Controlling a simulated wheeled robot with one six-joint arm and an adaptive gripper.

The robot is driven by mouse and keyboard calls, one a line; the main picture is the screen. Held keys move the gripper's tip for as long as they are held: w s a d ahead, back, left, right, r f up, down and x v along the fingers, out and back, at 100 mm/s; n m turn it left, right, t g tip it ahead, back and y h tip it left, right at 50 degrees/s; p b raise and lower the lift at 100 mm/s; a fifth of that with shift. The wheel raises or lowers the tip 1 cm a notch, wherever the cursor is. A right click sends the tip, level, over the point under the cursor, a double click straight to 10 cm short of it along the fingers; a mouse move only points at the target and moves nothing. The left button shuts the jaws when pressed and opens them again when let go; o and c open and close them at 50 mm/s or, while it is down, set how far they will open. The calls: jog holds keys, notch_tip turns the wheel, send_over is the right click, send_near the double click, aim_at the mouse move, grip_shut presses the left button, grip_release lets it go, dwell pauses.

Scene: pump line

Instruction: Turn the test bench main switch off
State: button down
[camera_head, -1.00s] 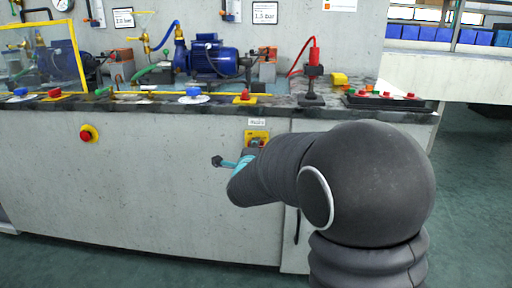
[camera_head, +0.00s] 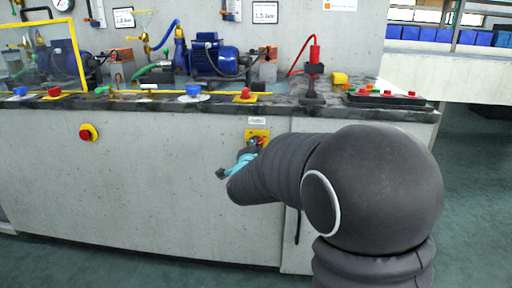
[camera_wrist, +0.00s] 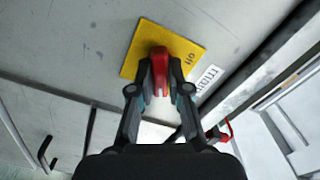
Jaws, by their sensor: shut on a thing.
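The main switch has a red handle (camera_wrist: 159,66) on a square yellow plate (camera_wrist: 188,50), in the wrist view. In the head view the yellow plate (camera_head: 257,134) is on the bench front, under a small white label, with a bit of red handle (camera_head: 262,141) showing. My gripper (camera_wrist: 160,88) is shut on the red handle, one finger on each side. The handle sits at an angle to the plate's edges. Small lettering beside it on the plate is hard to read. In the head view my gripper (camera_head: 251,153) is partly hidden by my wrist.
A red button on a yellow plate (camera_head: 88,132) is on the bench front at left. The worktop above carries a blue pump (camera_head: 215,62), a red-topped probe (camera_head: 314,55) and a black control box (camera_head: 385,99). A dark vertical handle (camera_head: 297,227) is below right of the switch.

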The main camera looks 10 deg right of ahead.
jog(key=n+p, duration=0.3)
jog(key=n, duration=0.9)
jog(key=shift+r, duration=0.1)
jog(key=shift+n, duration=0.3)
dwell(0.3)
jog(key=c, duration=1.1)
grip_release()
jog(key=shift+d, duration=0.1)
jog(key=v, duration=1.2)
